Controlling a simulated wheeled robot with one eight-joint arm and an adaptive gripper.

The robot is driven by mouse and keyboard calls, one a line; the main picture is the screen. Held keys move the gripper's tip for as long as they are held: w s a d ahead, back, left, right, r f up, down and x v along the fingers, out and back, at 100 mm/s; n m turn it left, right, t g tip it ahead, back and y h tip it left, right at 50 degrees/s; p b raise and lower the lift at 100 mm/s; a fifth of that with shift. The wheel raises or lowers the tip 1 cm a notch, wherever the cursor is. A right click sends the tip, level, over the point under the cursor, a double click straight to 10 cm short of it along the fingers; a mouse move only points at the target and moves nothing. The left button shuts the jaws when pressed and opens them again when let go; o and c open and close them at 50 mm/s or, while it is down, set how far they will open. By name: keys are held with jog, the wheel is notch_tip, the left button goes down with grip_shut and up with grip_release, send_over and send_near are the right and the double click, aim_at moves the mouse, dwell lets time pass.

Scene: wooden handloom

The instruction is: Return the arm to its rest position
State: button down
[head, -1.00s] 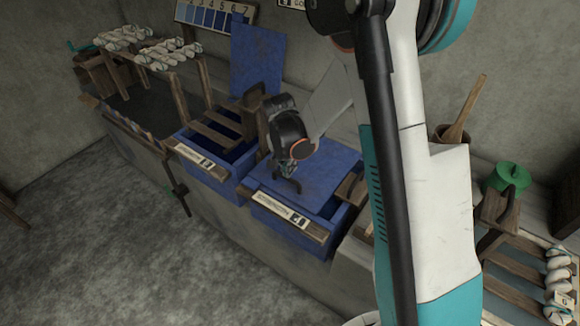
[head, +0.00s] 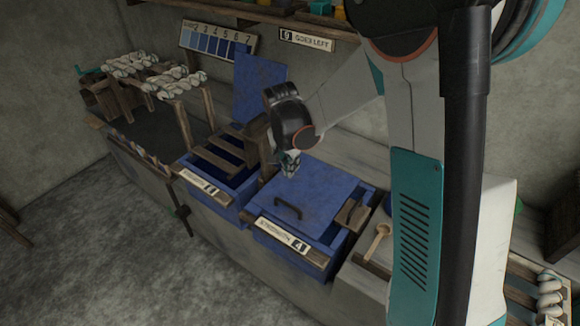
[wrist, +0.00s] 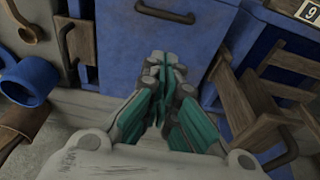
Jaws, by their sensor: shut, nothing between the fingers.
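My gripper (head: 290,163) is shut and empty. In the head view it points down above the back part of the closed blue lid (head: 318,195) of the right-hand bin. The lid's dark handle (head: 287,208) lies in front of the gripper and apart from it. In the wrist view the shut fingers (wrist: 163,85) reach over the blue lid (wrist: 140,55), with the lid handle (wrist: 165,13) beyond them at the top.
The left blue bin (head: 215,177) stands open, its lid (head: 260,85) raised behind it. Wooden slats cross its opening. White yarn skeins (head: 130,65) hang on a rack at left. A wooden scoop (head: 377,243) lies right of the closed bin. Open floor (head: 100,240) is in front.

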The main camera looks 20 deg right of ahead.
jog(key=s+r+n+t, duration=0.3)
jog(key=s+r+n, duration=0.2)
jog(key=s+r, duration=0.55)
jog(key=s+r+n+t, duration=0.1)
jog(key=s+r+n, duration=0.2)
jog(key=s, duration=0.3)
jog(key=s+r+n+t+y, duration=0.1)
jog(key=s+r+n, duration=0.1)
jog(key=s, duration=0.5)
jog(key=shift+a+r+n+t+y, duration=0.3)
jog(key=shift+a+r+n+t, duration=0.1)
jog(key=shift+a+r, duration=0.05)
